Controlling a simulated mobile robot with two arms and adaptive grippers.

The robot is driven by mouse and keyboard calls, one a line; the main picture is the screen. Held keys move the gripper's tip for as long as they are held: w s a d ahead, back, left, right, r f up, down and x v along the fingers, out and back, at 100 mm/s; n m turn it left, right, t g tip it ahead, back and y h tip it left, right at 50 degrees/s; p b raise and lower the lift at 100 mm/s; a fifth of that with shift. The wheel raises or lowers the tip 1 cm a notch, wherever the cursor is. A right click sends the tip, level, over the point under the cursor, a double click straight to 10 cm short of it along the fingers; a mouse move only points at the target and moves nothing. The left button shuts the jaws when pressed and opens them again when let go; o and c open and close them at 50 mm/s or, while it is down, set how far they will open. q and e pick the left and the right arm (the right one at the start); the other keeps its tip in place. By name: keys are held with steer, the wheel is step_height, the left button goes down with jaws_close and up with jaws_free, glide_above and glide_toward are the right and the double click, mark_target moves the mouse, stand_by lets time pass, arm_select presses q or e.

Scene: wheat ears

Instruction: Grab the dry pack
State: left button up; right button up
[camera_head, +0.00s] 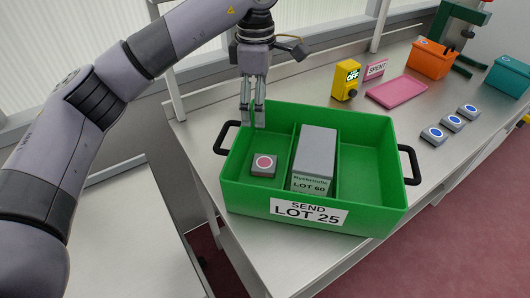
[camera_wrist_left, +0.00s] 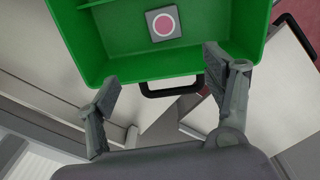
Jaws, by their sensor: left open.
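Several small grey square packs with blue dots (camera_head: 453,123) lie in a row on the bench at the right. One similar grey pack with a pink dot (camera_head: 263,164) lies in the left compartment of the green crate (camera_head: 308,212); it also shows in the left wrist view (camera_wrist_left: 163,23). No pack is labelled dry. My left gripper (camera_head: 253,114) points down at the crate's back left, above and behind the pink-dot pack, apart from it. In the wrist view its fingers (camera_wrist_left: 165,80) are spread and empty. My right gripper is out of view.
Behind are a yellow device (camera_head: 346,78) reading OFF, a SPENT sign (camera_head: 376,69), a pink tray (camera_head: 398,91), an orange bin (camera_head: 432,60) and a teal bin (camera_head: 508,77).

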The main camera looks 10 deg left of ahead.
arm_select(q)
step_height(320, 180, down, 6)
steer(key=r+p, duration=0.1)
steer(key=p, duration=0.1)
glide_above(262, 162)
steer(key=a, duration=0.1)
steer(key=f, duration=0.5)
steer(key=shift+w, duration=0.3)
steer(key=shift+f, duration=0.5)
steer(key=shift+s+d+f+p, duration=0.1)
steer(key=shift+s+f+p, duration=0.05)
steer(key=shift+f+p, duration=0.25)
steer(key=f, duration=0.1)
steer(key=f+p, duration=0.1)
steer(key=f, duration=0.1)
steer(key=shift+s+d+f+p, duration=0.2)
steer(key=shift+s+d+p, duration=0.1)
steer(key=shift+d, duration=0.1)
steer(key=shift+w+f, duration=0.1)
steer(key=shift+f, duration=0.35)
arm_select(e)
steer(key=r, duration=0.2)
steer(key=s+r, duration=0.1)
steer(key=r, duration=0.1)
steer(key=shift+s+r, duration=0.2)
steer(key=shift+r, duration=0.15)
arm_select(q)
steer(key=shift+c, duration=0.6)
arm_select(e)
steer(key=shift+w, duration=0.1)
